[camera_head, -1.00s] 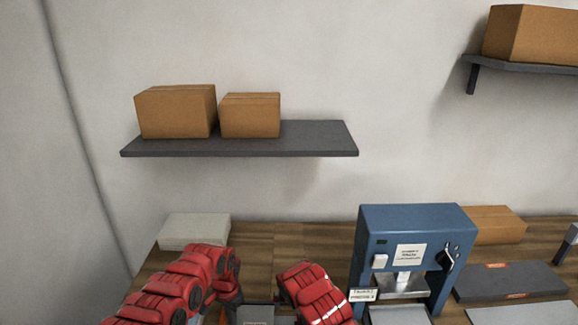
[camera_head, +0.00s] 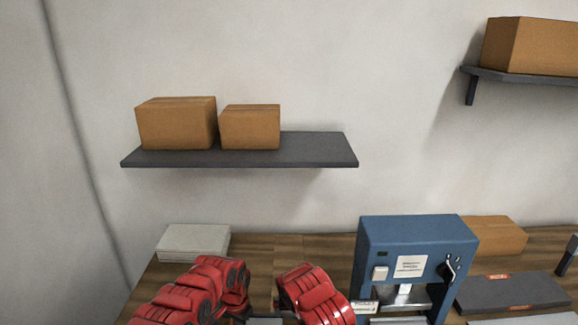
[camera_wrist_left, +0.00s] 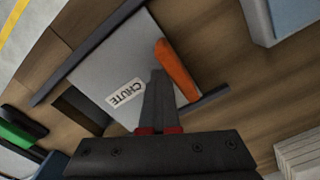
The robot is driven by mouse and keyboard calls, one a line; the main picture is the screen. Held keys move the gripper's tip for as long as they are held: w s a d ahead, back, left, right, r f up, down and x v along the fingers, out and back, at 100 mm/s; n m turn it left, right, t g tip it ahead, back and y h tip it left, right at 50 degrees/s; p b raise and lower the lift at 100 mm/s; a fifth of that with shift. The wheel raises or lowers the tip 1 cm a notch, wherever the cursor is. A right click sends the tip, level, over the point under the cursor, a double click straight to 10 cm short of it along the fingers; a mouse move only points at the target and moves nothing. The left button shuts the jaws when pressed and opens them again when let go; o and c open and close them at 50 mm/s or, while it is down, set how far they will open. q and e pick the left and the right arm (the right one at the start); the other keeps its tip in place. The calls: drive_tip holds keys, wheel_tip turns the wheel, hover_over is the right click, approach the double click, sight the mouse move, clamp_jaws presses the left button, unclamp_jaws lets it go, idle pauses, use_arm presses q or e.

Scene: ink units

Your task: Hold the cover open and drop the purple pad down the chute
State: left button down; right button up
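In the left wrist view my left gripper (camera_wrist_left: 157,72) has its dark fingers together, with no gap between them. They lie over a grey cover (camera_wrist_left: 115,62) with a white "CHUTE" label, just beside its orange handle (camera_wrist_left: 178,70). I cannot tell whether they touch the handle. A dark opening (camera_wrist_left: 82,110) shows along one side of the cover. In the head view both red arms reach down to the bottom edge, and the right gripper is out of sight. I see no purple pad in either view.
A blue press machine (camera_head: 418,236) stands right of my arms, with a dark flat tray (camera_head: 512,291) beyond it. A pale stack (camera_head: 194,243) lies at the back left. A green object (camera_wrist_left: 20,122) shows at the wrist view's left edge. Boxes sit on wall shelves above.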

use_arm(q)
drive_tip(key=shift+d, duration=0.15)
drive_tip(key=shift+w+r, duration=0.15)
drive_tip(key=shift+r, duration=0.8)
wheel_tip(320, 180, up, 7)
idle(0.3)
